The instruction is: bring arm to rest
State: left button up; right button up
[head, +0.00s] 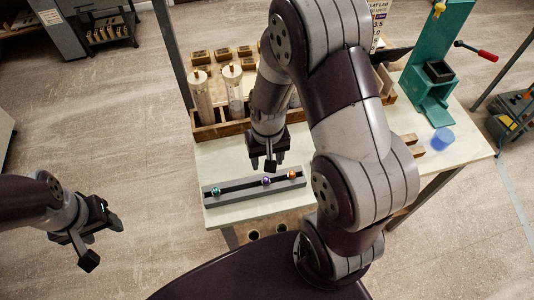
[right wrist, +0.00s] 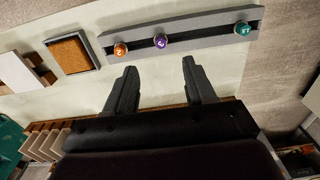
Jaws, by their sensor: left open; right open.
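My right arm fills the middle of the head view and its gripper (head: 266,165) hangs over the table, just behind the grey rail. In the right wrist view that gripper (right wrist: 162,85) is open, with nothing between its fingers. The grey slotted rail (right wrist: 190,32) holds a teal, a purple and an orange marked ball, apart from each other; the rail also shows in the head view (head: 240,196). My left gripper (head: 100,242) is at the lower left of the head view, open and empty over the floor, clear of the table.
The pale table (head: 215,160) carries a wooden rack (head: 222,126) with clear tubes, a green press (head: 432,65) and a blue cup (head: 442,139). In the right wrist view a cork-topped tile (right wrist: 73,54) lies beside the rail. Open floor (head: 110,130) surrounds my left gripper.

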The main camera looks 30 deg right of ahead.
jog(key=shift+r, duration=1.1)
jog(key=s+n+b, duration=0.1)
jog(key=s+a+n+t+b, duration=0.1)
jog(key=b, duration=0.1)
jog(key=s+a+r+b, duration=0.1)
jog(key=s+b, duration=0.1)
jog(key=shift+a+n, duration=0.1)
jog(key=shift+n, duration=0.3)
jog(key=shift+r, duration=0.1)
